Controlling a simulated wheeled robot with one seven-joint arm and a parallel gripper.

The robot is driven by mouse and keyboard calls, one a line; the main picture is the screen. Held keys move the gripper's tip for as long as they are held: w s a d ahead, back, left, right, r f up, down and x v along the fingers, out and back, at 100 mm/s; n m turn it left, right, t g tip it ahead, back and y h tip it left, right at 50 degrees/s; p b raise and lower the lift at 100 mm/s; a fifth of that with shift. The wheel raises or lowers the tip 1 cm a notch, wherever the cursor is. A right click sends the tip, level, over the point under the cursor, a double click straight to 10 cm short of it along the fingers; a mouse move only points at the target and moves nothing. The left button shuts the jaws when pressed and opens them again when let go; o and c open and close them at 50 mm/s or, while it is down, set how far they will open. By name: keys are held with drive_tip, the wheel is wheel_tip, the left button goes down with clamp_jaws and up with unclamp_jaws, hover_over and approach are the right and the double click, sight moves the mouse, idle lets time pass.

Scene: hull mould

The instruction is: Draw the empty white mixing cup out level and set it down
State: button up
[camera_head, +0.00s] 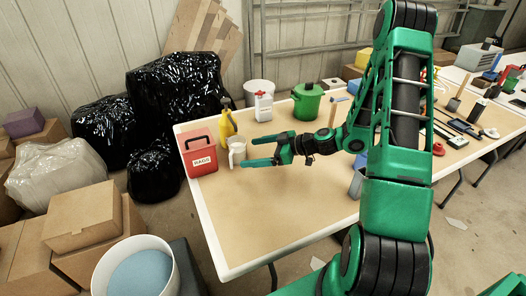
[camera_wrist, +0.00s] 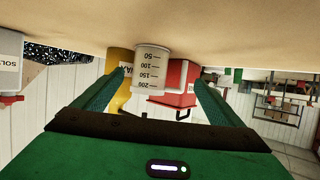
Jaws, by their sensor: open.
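The white mixing cup (camera_head: 237,150) stands upright on the brown-topped table, with a handle on its left side. In the wrist view, which is upside down, the cup (camera_wrist: 152,68) shows printed marks from 50 to 200. My gripper (camera_head: 248,152) is open, reaching in from the right at about the cup's height. Its fingertips are close to the cup, and in the wrist view the cup lies in the gap between the fingers (camera_wrist: 161,84). I see no finger touching it, and cannot tell how far it sits between them. The cup's inside is not clearly visible.
A red RAGS box (camera_head: 199,152) stands just left of the cup, and a yellow bottle (camera_head: 228,124) close behind. A white container (camera_head: 263,107) and a green pot (camera_head: 306,103) stand farther back. The table's (camera_head: 255,215) front is clear.

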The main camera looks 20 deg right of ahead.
sight(242, 154)
drive_tip(key=x, duration=0.8)
drive_tip(key=shift+a, duration=0.1)
drive_tip(key=shift+s, duration=0.1)
drive_tip(key=c, duration=0.8)
drive_tip(key=shift+c, duration=0.4)
drive_tip(key=shift+r, duration=0.95)
drive_tip(key=shift+s, duration=6)
